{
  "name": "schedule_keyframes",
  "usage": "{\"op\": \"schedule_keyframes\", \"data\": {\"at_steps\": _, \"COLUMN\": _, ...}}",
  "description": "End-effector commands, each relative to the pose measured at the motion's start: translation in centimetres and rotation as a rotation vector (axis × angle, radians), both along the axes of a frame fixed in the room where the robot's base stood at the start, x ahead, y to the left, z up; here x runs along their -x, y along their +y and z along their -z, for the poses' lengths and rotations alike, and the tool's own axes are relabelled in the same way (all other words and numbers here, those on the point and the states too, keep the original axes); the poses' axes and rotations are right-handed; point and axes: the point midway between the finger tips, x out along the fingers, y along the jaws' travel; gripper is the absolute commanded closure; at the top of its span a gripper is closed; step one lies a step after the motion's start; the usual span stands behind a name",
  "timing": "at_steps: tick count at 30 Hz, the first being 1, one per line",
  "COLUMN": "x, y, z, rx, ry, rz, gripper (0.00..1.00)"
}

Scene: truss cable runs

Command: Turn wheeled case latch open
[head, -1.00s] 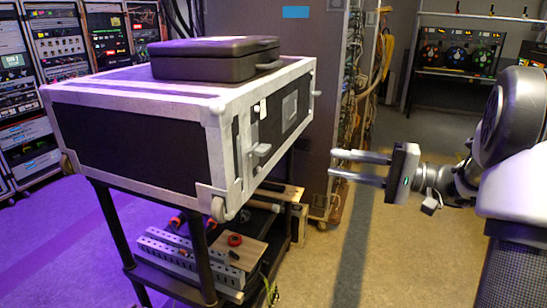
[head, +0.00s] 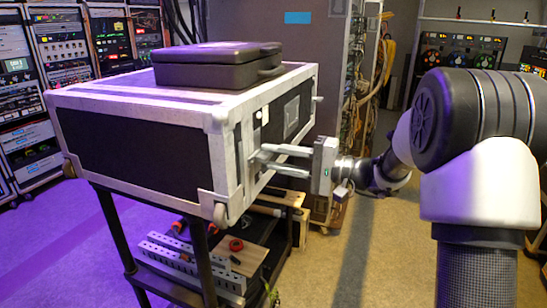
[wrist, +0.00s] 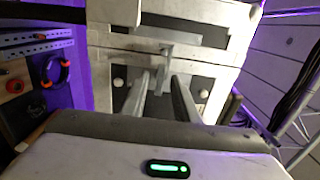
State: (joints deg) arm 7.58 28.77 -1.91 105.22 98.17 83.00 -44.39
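The wheeled case (head: 130,150) is black with pale metal edges and sits on a dark cart. Its latch, a small grey lever, shows in the wrist view (wrist: 165,55) on the case's dark front panel, hanging down from a pale strip. My gripper (head: 256,157) is at this front face, its two fingers pointing at the panel. In the wrist view the gripper (wrist: 162,80) is open, with a gap between the fingers and the lever's lower end in line with it. I cannot tell whether a finger touches the lever. In the head view the fingers largely hide the latch.
A flat black case (head: 215,63) lies on top of the wheeled case. The cart's lower shelf holds a perforated metal rail (head: 190,268) and a red tape roll (head: 236,245). A tall cabinet (head: 275,40) stands behind. Floor to the right is open.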

Motion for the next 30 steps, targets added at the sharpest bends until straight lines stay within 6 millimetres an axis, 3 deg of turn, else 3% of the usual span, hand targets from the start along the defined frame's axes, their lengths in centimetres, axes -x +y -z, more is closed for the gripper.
{"op": "schedule_keyframes", "data": {"at_steps": 10, "x": -0.17, "y": 0.46, "z": 0.01, "rx": 0.001, "ry": 0.000, "rz": 0.000, "gripper": 0.73}}
{"op": "schedule_keyframes", "data": {"at_steps": 15, "x": -0.16, "y": 0.44, "z": 0.00, "rx": 0.001, "ry": 0.000, "rz": 0.000, "gripper": 1.00}}
{"op": "schedule_keyframes", "data": {"at_steps": 30, "x": -0.16, "y": 0.40, "z": -0.12, "rx": -0.028, "ry": 0.078, "rz": 0.000, "gripper": 1.00}}
